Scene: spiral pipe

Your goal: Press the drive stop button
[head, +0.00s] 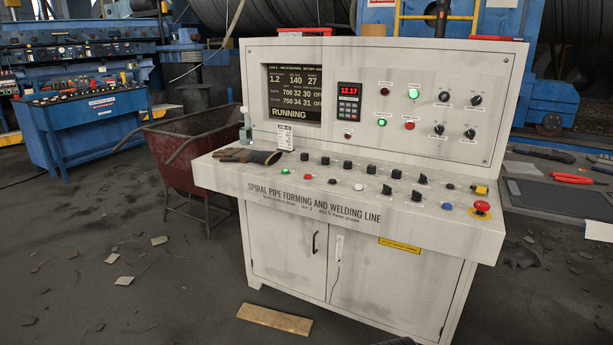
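A white control console (300,235) stands in front of me, lettered "SPIRAL PIPE FORMING AND WELDING LINE". Its upright panel has a red button (409,125) beside a green button (381,119). A red lamp or button (386,89) sits above, left of a bright green one (413,93). The sloping desk has a small red button (307,176) and a red mushroom button (482,207) on a yellow base at its right end. The labels are too small to read, so I cannot tell which is drive stop. The display (292,94) reads "RUNNING". My gripper is not in view.
Gloves (247,155) and a bottle (245,125) lie or stand at the desk's left end. Black knobs and other buttons crowd the desk. A rusty cart (190,160) stands left of the console. A wooden board (274,319) and debris lie on the floor in front.

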